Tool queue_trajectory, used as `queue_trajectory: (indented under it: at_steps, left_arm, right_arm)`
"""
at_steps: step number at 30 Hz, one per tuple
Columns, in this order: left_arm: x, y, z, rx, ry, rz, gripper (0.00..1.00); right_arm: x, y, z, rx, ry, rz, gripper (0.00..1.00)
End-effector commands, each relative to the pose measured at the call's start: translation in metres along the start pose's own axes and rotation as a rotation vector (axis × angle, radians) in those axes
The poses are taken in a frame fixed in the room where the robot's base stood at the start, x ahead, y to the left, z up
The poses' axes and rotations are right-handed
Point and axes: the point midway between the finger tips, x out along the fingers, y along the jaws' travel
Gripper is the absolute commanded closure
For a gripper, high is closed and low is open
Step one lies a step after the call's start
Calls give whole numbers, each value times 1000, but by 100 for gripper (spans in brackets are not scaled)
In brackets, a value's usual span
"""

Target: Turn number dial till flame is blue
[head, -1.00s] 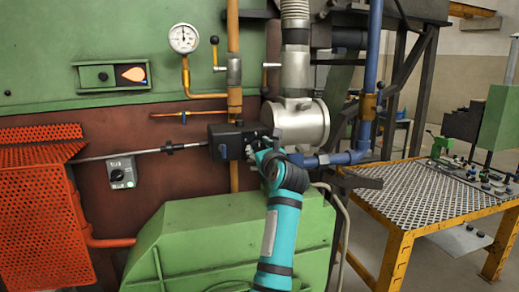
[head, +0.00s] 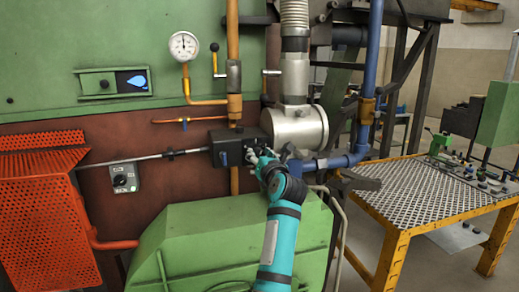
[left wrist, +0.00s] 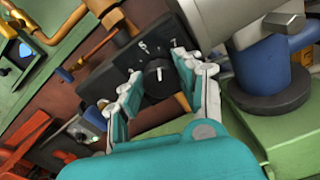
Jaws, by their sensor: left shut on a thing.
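The number dial (left wrist: 158,79) is a black round knob with a white pointer mark, on the face of a black box (head: 226,147); white numbers are printed around it. My left gripper (left wrist: 157,92) is shut on the dial, with one finger at each side of it. In the head view my left gripper (head: 256,157) is at the right end of the box and covers the dial. The flame window (head: 131,81) on the green wall shows a blue flame, which also shows in the left wrist view (left wrist: 25,50). My right gripper is out of view.
A pressure gauge (head: 184,45) stands above the box. A silver pipe fitting (head: 296,127) and blue pipe (head: 345,159) are close right of my gripper. A green housing (head: 205,240) lies below. A grey switch box (head: 124,178) and red mesh guard (head: 35,205) are left.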

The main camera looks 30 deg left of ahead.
Motion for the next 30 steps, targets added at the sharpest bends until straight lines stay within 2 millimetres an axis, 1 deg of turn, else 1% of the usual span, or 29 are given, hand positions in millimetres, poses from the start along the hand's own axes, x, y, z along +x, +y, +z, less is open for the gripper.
queue_trajectory:
  at_steps: [1, 7, 13, 24, 25, 30]
  left_arm:
    - [0, 1, 4, 27, 0, 0, 96]
    - [0, 0, 2, 104, -2, 0, 96]
    - [0, 0, 2, 134, -3, 0, 96]
    - [0, 0, 1, 137, -4, 0, 96]
    - [0, 0, 1, 137, -4, 0, 62]
    - [0, 0, 1, 137, -3, 0, 41]
  right_arm:
    - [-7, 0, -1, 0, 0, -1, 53]
    - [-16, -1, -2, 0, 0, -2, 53]
    - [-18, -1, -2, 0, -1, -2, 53]
    - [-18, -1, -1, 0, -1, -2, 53]
    - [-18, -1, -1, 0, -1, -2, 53]
    - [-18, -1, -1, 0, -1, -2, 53]
